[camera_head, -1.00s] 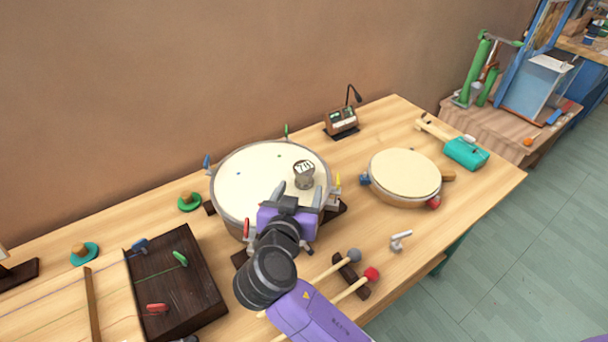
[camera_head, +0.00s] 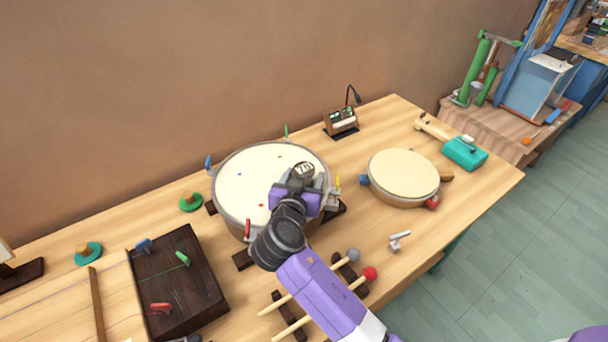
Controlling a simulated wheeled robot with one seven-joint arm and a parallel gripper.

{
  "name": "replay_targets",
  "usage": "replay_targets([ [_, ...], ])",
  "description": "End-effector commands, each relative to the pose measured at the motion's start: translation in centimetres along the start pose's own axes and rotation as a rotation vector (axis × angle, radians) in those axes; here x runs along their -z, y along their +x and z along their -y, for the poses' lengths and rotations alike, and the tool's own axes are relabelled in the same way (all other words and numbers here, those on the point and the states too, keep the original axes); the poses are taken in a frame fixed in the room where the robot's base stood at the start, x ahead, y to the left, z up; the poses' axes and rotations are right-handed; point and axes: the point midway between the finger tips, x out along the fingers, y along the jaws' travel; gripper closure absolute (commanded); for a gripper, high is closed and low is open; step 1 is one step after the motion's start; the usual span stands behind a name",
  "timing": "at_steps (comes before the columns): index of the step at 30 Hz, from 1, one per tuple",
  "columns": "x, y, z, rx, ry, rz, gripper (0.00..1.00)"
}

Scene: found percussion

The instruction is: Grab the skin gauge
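The skin gauge (camera_head: 304,169), a small dark round gauge with a pale marked top, stands on the cream skin of the large drum (camera_head: 245,185). My gripper (camera_head: 300,177) is over the right part of this drum, with its fingers apart on the left and right of the gauge. The gauge's top shows between and just beyond the fingers. Its lower body is hidden by my gripper, and I cannot tell whether either finger touches it.
Coloured clamps ring the large drum. A smaller drum (camera_head: 403,176) stands to the right. Two mallets (camera_head: 335,285) lie near my arm. A dark string box (camera_head: 185,290) is at the left, and a small meter with a lamp (camera_head: 341,122) stands behind.

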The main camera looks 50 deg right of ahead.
Motion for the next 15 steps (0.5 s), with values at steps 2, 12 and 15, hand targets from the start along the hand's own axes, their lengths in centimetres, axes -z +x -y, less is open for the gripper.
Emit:
replay_targets([
  [2,-0.01,-0.02,0.0,0.0,0.0,0.0,0.55],
  [12,0.1,-0.05,0.01,0.001,0.0,-0.002,1.0],
  [15,0.11,-0.05,0.01,0.001,0.0,-0.002,1.0],
])
